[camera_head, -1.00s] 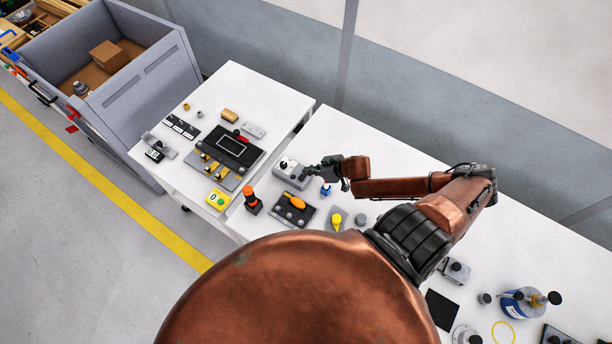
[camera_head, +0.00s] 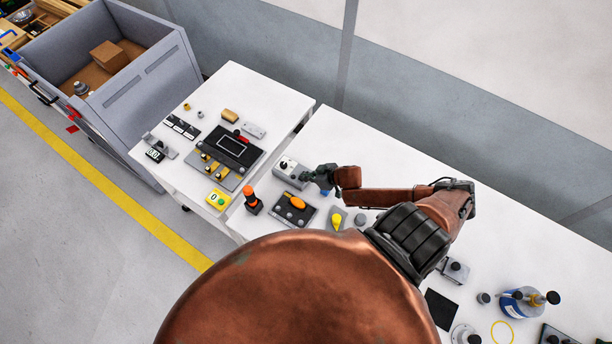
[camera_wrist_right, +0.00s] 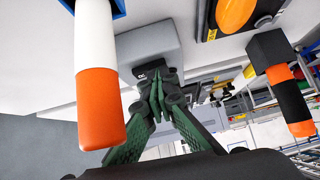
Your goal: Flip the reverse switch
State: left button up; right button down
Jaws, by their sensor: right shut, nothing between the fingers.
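The switch that I take for the reverse switch is a small grey box (camera_head: 290,169) near the back left edge of the right-hand table. A light plate and a dark knob show on its top. My right gripper (camera_head: 307,176) is shut and empty, with its tips at the box's right end. In the right wrist view the green-black fingers (camera_wrist_right: 157,84) are together in front of a dark part with a white letter (camera_wrist_right: 151,70) on the grey box (camera_wrist_right: 150,42). They overlap it in the picture; contact is not clear. The switch's position cannot be read. My left gripper is not in view.
Close by are a blue-based part (camera_head: 325,191), a panel with an orange handle (camera_head: 297,203), an orange-topped black post (camera_head: 250,198) and a yellow lever (camera_head: 337,221). A white rod with an orange tip (camera_wrist_right: 97,75) stands near the fingers. The table behind the box is clear.

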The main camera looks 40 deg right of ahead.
dwell(0.3)
jog(key=shift+w+d+r, duration=0.15)
jog(key=shift+w+d, duration=0.05)
jog(key=shift+d, duration=0.5)
jog(key=shift+r+p, duration=0.1)
jog(key=shift+p, duration=0.2)
jog(key=shift+r, duration=0.25)
jog(key=r+p, duration=0.2)
jog(key=p, duration=0.1)
jog(key=r+p, duration=0.2)
jog(key=shift+s+a, duration=0.1)
jog(key=shift+a, duration=0.2)
jog(key=a+b+v, duration=0.1)
jog(key=v, duration=0.8)
jog(key=shift+s+b, duration=0.3)
jog(key=shift+s, duration=0.2)
